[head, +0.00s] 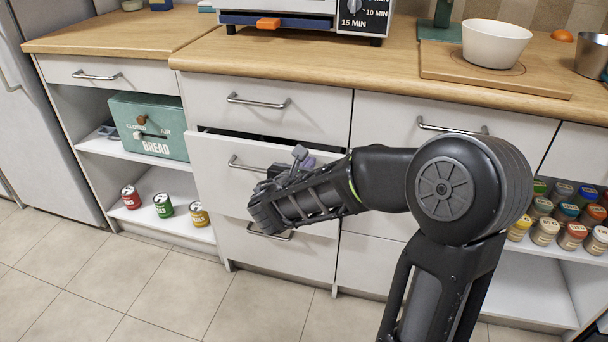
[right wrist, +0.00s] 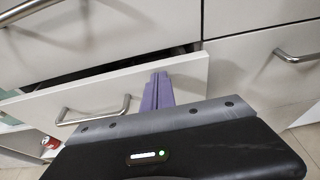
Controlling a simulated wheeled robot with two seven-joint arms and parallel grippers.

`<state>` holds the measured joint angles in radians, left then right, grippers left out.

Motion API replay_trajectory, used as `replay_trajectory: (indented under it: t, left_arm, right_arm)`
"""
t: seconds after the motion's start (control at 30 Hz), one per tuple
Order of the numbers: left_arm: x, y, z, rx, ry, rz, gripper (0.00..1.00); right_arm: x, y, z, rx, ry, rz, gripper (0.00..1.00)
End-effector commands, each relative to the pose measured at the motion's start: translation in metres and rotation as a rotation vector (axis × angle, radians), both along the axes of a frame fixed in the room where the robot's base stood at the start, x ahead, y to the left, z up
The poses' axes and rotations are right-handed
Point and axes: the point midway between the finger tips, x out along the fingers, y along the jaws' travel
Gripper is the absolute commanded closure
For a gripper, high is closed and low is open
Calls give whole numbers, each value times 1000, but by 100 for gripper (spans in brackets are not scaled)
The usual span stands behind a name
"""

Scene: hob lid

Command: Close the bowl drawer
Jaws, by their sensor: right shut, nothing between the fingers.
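A white drawer (head: 222,158), second from the top in the middle cabinet, stands slightly open, with a dark gap above its front panel. In the right wrist view its front (right wrist: 105,95) and bar handle (right wrist: 95,115) show; its contents are hidden. My right gripper (right wrist: 158,92) is shut and empty, its purple fingers at the drawer front, right of the handle, near the upper right edge. I cannot tell whether they touch it. In the head view the gripper (head: 305,163) is partly hidden by my own wrist. My left gripper is not in view.
The top drawer (head: 310,118) above and the drawer on the right (head: 380,125) are shut. A wooden counter (head: 330,65) carries a toaster oven (head: 280,18) and a white bowl (head: 494,45). Open shelves hold a green bread box (head: 150,125), cans (head: 163,205) and spice jars (head: 545,230).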

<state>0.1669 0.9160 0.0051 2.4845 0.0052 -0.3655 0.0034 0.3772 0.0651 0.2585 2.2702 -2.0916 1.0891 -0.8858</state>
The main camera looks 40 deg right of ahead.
Motion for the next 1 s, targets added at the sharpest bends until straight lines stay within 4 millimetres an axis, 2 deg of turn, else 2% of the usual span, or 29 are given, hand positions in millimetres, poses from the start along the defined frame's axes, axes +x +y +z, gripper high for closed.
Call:
replay_trajectory:
  t: [0.37,0.47,0.7,1.0]
  left_arm:
    - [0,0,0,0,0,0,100]
    - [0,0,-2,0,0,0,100]
    - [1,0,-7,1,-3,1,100]
    - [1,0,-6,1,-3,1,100]
  right_arm:
    - [2,-2,0,-1,-1,0,100]
    - [7,-9,0,1,-2,-1,100]
    - [28,-39,0,0,-2,-1,100]
    - [30,-44,3,-5,-3,-1,100]
